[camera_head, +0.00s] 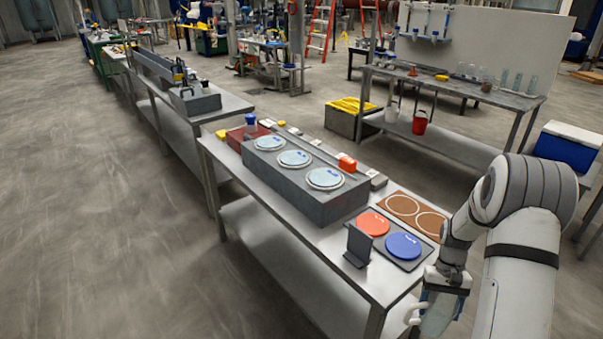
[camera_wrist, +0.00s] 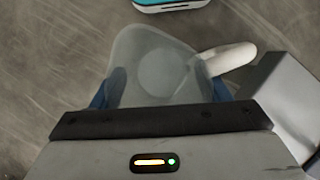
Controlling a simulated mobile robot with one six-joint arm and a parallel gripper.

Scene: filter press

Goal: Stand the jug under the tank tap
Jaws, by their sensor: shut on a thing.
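My gripper (camera_head: 446,286) is at the lower right of the head view, beyond the near right end of the steel bench. It is shut on a translucent jug (camera_head: 438,316) with a white handle (camera_head: 415,313). In the wrist view the jug (camera_wrist: 150,62) sits between the blue fingertips of my gripper (camera_wrist: 158,94). Its handle (camera_wrist: 228,58) points to the right, and grey floor shows around it. The jug's lower part is cut off in the head view. I cannot make out a tank tap in either view.
The steel bench (camera_head: 290,238) carries a grey block with three round plates (camera_head: 295,158), red and blue discs (camera_head: 403,246) and a small dark upright plate (camera_head: 358,245). A rear bench (camera_head: 455,88) holds glassware. A blue-and-white cooler (camera_head: 567,147) stands right. Open floor (camera_head: 110,230) lies left.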

